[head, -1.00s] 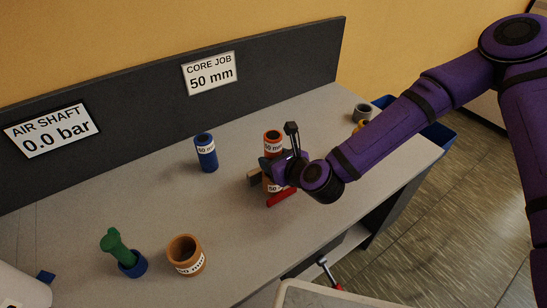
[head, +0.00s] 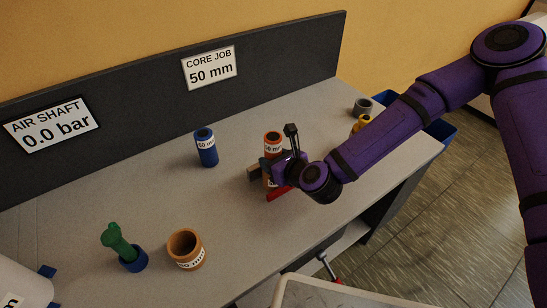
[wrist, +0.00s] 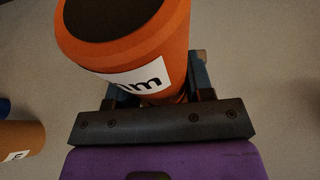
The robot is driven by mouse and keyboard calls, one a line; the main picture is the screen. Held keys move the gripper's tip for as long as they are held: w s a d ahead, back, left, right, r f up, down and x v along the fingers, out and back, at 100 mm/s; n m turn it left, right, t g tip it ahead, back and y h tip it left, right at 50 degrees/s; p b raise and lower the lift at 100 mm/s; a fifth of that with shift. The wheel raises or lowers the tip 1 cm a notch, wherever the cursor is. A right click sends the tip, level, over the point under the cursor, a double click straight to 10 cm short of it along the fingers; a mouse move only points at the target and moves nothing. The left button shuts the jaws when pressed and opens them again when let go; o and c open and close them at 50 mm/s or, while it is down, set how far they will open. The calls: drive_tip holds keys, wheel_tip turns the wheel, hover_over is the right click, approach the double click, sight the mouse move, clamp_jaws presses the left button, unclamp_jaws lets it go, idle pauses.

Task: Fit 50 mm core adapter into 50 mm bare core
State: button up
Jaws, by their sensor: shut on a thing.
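The orange adapter (head: 272,137) has a dark top and a white label ending in "mm". It stands roughly upright at my gripper (head: 268,171), which is shut on it. The wrist view shows the adapter (wrist: 130,45) large in front of the jaws (wrist: 160,92). A tan core (head: 267,182) shows partly just below, mostly hidden by my gripper. I cannot tell whether the adapter is inside it or only above it. A wider tan core (head: 186,250) with a white label stands open at the front left.
A blue labelled cylinder (head: 206,148) stands left of my gripper. A red piece (head: 277,195) lies under my gripper. Grey (head: 362,106) and yellow (head: 361,123) parts are at the right.

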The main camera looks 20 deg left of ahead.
drive_tip(key=o, duration=1)
drive_tip(key=shift+o, duration=0.2)
drive_tip(key=v, duration=1)
drive_tip(key=shift+s+d+r, duration=0.15)
drive_tip(key=shift+s+d, duration=0.05)
drive_tip(key=shift+d, duration=0.1)
